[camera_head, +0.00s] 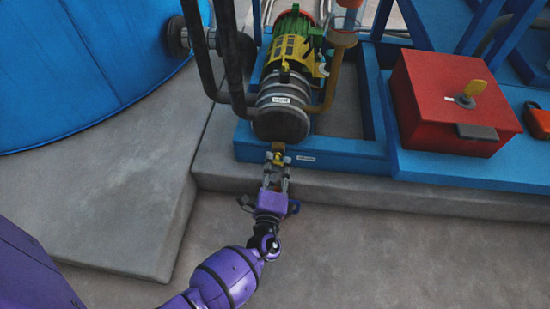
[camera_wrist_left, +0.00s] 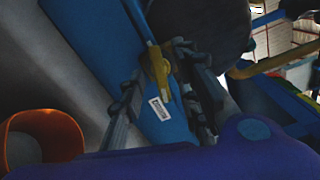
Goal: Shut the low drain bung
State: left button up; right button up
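The low drain bung shows as a small yellow piece (camera_head: 279,157) on the blue base frame, below the round grey pump head. In the left wrist view the yellow piece (camera_wrist_left: 158,68) has a narrow stem and a wider top. My left gripper (camera_head: 277,164) reaches it from the front. In the wrist view its fingers (camera_wrist_left: 162,62) stand apart, one on each side of the yellow piece. The gripper looks open; I cannot tell whether either finger touches. My right gripper is not in view.
The grey pump (camera_head: 281,108) with a green and yellow motor sits directly above. Dark pipes (camera_head: 232,75) rise to its left. A red box (camera_head: 452,98) with a yellow handle stands at the right. The blue frame (camera_head: 345,149) and concrete plinth edge (camera_head: 350,185) lie close to the gripper.

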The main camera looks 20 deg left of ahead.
pick_arm(q)
jog(key=shift+w, duration=0.1)
grip_shut()
